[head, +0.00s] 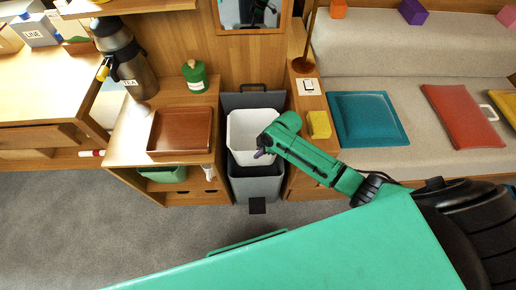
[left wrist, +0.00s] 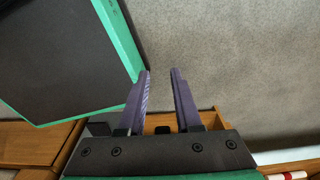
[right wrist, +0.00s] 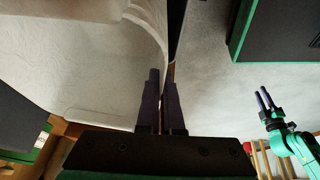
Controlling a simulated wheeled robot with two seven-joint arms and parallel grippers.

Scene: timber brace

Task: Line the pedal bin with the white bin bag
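The white bin bag (head: 243,130) is spread open in the mouth of the grey pedal bin (head: 257,188), with its pale rim standing above the bin's front edge. The bin's lid (head: 254,100) is raised behind it. My right gripper (head: 263,153) is at the bag's front right edge. In the right wrist view, the bag (right wrist: 85,75) fills the left side, and my right gripper (right wrist: 162,75) has its fingers close together on the bag's edge. How far the bag reaches down inside is hidden. My left gripper (left wrist: 161,75) is open and empty over the floor.
A wooden cabinet with a brown tray (head: 181,130) stands left of the bin. Grey carpet (head: 130,215) is clear in front. My left arm shows in the right wrist view.

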